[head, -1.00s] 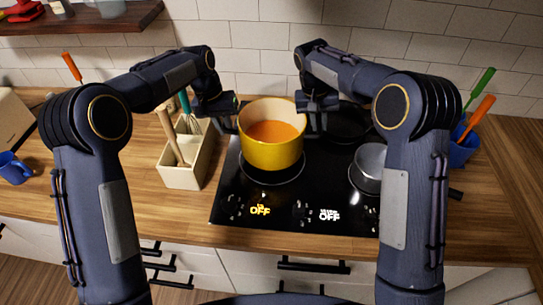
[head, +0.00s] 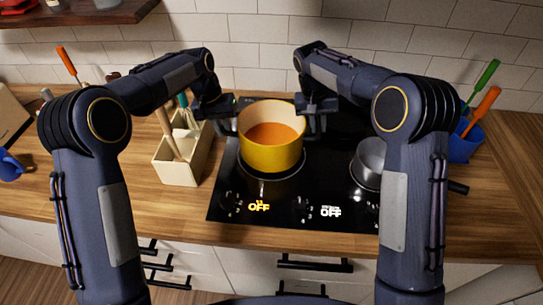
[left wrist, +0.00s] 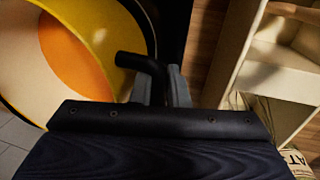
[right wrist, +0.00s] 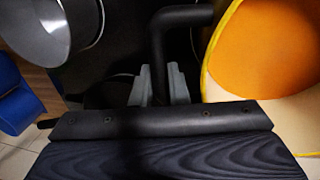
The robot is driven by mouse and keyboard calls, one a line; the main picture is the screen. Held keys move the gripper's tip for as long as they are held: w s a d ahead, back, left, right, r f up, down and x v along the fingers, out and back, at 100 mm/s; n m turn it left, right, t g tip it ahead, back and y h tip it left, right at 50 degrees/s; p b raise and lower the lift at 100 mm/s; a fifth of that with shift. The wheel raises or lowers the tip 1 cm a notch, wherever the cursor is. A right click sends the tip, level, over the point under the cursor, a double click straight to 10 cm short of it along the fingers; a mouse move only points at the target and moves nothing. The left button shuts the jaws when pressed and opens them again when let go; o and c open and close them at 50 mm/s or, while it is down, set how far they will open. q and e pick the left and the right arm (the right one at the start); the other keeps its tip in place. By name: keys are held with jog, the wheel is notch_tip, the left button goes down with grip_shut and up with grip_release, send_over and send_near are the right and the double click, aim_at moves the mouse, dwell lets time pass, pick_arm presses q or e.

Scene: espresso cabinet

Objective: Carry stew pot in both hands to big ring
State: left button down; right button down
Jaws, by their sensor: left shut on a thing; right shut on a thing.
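The yellow stew pot (head: 270,155) holds orange stew. It is upright over the front left ring (head: 300,171) of the black hob; whether it touches the glass I cannot tell. My left gripper (head: 226,117) is shut on the pot's left handle, a black bar (left wrist: 138,62) seen between grey fingers (left wrist: 165,88) in the left wrist view. My right gripper (head: 317,117) is shut on the right handle (right wrist: 158,45), with its fingers (right wrist: 163,86) around it in the right wrist view. The pot hides much of the ring.
A grey saucepan (head: 369,163) stands on the hob's right side. A cream utensil holder (head: 180,168) stands close left of the hob. A blue utensil pot (head: 462,145) is at right, and a blue mug (head: 11,166) at far left. Both knob displays read OFF.

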pick_arm(q)
jog(key=shift+f+b, duration=0.5)
jog(key=shift+f, duration=0.2)
pick_arm(e)
jog(key=shift+f, duration=0.7)
pick_arm(q)
jog(key=c, duration=1.9)
grip_release()
jog(key=shift+f, duration=0.25)
pick_arm(e)
jog(key=c, duration=1.9)
grip_release()
jog(key=shift+f, duration=0.2)
pick_arm(q)
jog(key=shift+o, duration=1.4)
jog(key=shift+r, duration=0.15)
pick_arm(e)
jog(key=shift+o, duration=1.4)
jog(key=shift+r, duration=0.15)
pick_arm(q)
jog(key=shift+o, duration=1.1)
pick_arm(e)
jog(key=shift+o, duration=1.1)
